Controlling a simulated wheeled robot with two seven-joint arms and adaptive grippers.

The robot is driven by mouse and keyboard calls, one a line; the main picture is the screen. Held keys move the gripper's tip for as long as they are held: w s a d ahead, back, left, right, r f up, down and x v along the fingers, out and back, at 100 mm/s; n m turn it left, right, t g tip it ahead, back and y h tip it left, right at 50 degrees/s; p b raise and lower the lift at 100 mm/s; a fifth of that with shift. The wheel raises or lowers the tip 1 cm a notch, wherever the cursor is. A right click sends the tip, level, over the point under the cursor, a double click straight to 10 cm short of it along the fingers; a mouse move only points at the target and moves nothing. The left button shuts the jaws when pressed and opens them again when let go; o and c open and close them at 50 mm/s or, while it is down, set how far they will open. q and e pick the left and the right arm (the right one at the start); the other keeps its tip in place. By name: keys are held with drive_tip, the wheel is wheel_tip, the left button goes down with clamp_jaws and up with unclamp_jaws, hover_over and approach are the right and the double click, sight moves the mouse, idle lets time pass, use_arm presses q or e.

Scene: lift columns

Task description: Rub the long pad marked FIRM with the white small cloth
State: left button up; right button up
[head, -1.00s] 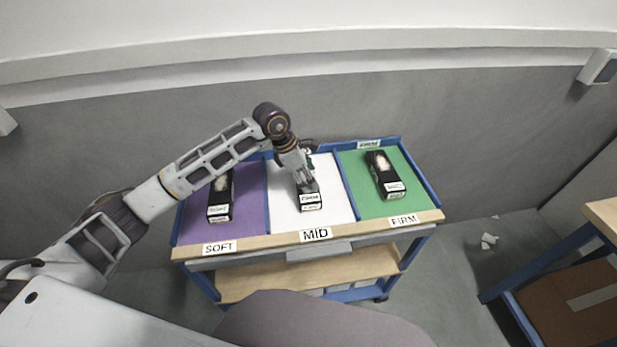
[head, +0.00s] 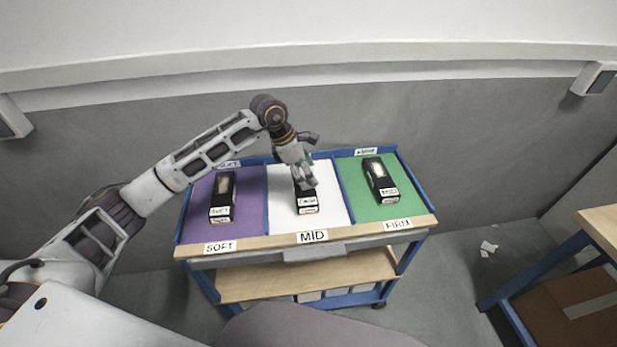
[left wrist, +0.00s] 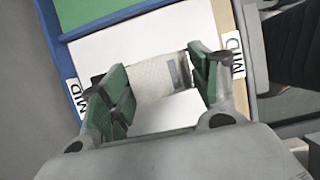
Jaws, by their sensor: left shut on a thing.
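My left gripper (head: 306,181) is over the white MID section of the cart. In the left wrist view its green-padded fingers (left wrist: 157,82) are shut on a whitish, cloth-like piece (left wrist: 155,78) with a grey patch. The long black pad on the green section (head: 381,179), by the FIRM label (head: 397,225), lies to the right of the gripper, apart from it. It has a pale top patch and a small end label. A similar black pad (head: 307,207) lies under the gripper, partly hidden. My right gripper is out of view.
A third black pad (head: 222,196) lies on the purple SOFT section. Blue raised rims (head: 345,191) divide the sections, and a wooden strip (head: 270,240) edges the front. A table with a brown box (head: 575,305) stands at right.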

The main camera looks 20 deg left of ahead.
use_arm(q)
drive_tip(key=shift+w+r, duration=0.1)
drive_tip(key=shift+r, duration=0.75)
drive_tip(key=shift+r+p, duration=0.4)
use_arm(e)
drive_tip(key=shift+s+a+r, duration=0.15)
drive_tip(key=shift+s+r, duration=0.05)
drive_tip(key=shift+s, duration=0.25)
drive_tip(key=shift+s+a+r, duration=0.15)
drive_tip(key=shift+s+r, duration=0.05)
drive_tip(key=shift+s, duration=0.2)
